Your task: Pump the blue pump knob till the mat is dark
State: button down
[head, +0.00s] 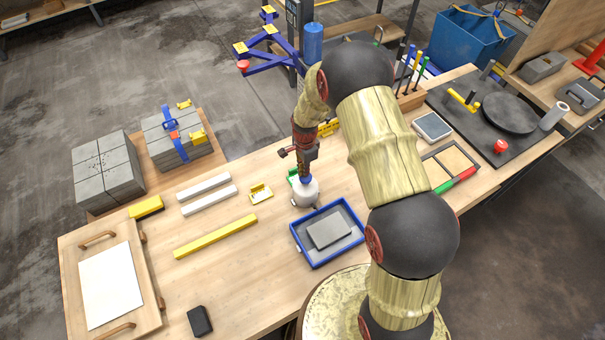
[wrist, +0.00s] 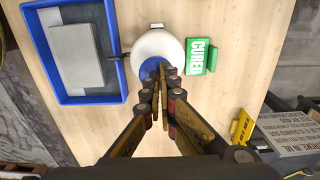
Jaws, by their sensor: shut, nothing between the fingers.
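The mat (head: 329,231), a plain mid-grey slab, lies flat in the tray and also shows in the wrist view (wrist: 78,55).
A green block marked CURED (wrist: 197,56) stands close beside the pump. A yellow bar (head: 215,236) and white bars (head: 205,186) lie to the left. A black block (head: 199,321) is near the front edge. Clear wood lies between the yellow bar and the tray.

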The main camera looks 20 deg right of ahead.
notch_tip(320, 180, up, 12)
jog(key=b, duration=0.1)
jog(key=shift+f, duration=0.25)
jog(key=shift+f, duration=0.1)
dwell(0.9)
jog(key=shift+s+r+b, duration=0.1)
jog(key=shift+r+b, duration=1.3)
jog(key=shift+b, duration=3.95)
